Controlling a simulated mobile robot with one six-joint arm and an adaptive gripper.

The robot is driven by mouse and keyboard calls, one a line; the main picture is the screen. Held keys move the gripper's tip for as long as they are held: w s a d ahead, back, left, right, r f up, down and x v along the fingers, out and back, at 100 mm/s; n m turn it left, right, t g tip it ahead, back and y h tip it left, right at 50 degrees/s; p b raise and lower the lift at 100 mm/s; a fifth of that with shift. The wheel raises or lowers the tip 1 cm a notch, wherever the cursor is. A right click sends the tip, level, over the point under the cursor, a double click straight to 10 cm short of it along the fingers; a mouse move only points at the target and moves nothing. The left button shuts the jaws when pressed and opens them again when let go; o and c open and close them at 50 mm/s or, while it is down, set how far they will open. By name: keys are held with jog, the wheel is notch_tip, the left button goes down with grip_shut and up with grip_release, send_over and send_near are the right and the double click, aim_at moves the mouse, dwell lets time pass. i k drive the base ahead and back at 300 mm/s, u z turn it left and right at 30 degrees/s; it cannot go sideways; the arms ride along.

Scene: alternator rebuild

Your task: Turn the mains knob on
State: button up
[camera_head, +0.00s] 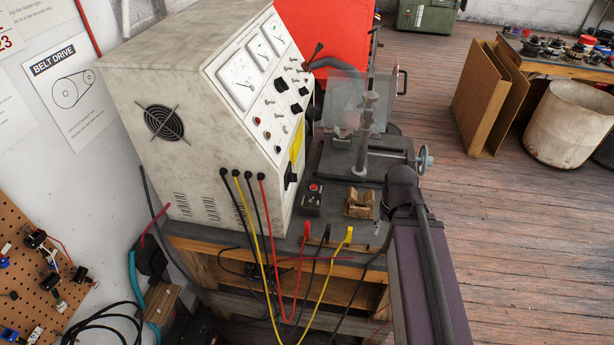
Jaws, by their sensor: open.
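The test bench cabinet (190,75) is a large cream box with a sloped front panel of three dial meters (240,83). A black knob (291,178) sits low on its front, below a yellow plate (297,142); it may be the mains knob, but I cannot read a label or its setting. Smaller black knobs (282,85) sit higher on the panel. My arm comes in from the bottom right, to the right of the cabinet and apart from the knob. My gripper's fingers cannot be made out.
Black, yellow and red leads (262,230) hang from the cabinet over the bench edge. A small box with a red button (313,190), a wooden block (360,203) and a vice-like fixture (365,160) stand on the bench. A white bin (570,125) and open floor lie right.

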aim_at(293, 178)
jog(key=z, duration=0.15)
jog(key=k, duration=1.4)
jog(key=u, duration=0.5)
jog(key=i, duration=1)
jog(key=u, duration=0.05)
